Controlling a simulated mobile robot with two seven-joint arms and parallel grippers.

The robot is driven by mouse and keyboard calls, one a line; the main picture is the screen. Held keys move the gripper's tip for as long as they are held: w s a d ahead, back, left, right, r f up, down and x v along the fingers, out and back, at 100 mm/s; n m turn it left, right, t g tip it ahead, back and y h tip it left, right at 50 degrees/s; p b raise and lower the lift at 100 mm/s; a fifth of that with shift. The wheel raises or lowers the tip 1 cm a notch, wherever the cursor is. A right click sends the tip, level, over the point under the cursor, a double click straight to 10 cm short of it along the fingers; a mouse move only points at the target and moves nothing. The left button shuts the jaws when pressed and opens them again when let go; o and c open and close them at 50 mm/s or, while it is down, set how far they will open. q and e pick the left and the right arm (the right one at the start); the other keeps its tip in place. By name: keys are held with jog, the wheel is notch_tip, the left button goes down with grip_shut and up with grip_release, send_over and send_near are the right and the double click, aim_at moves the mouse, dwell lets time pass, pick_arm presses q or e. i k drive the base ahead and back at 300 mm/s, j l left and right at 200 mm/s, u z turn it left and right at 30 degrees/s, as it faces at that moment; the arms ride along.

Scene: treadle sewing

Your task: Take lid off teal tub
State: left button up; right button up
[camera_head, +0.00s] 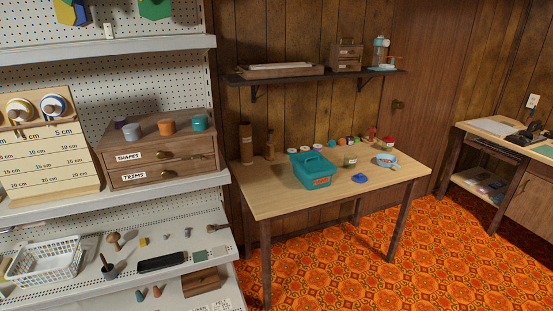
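The teal tub (313,177) stands upright on the wooden table (262,203), left of the table's middle. An orange label is on the tub's front side. Neither of my grippers is in the head view, so I cannot see their state. Nothing visible touches the tub.
Several small jars and colourful balls stand behind and right of the tub. A blue item (360,178) lies to its right, and a light-blue cup (386,160) stands farther right. White shelves (110,196) flank the table on the left. The orange floor (420,260) in front is clear.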

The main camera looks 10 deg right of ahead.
aim_at(312, 164)
jog(key=i+l+u, duration=0.3)
jog(key=l, duration=0.25)
jog(key=i+l+u, duration=0.3)
jog(key=l, duration=0.35)
jog(key=l+u, duration=0.1)
jog(key=l, duration=0.4)
jog(key=i+l, duration=0.1)
jog(key=l, duration=0.25)
jog(key=i+l, duration=0.1)
jog(key=l, duration=0.3)
jog(key=i+l, duration=0.15)
jog(key=l, duration=0.2)
jog(key=i+l, duration=0.1)
jog(key=l, duration=0.25)
jog(key=i+l+u, duration=0.1)
jog(key=l, duration=0.25)
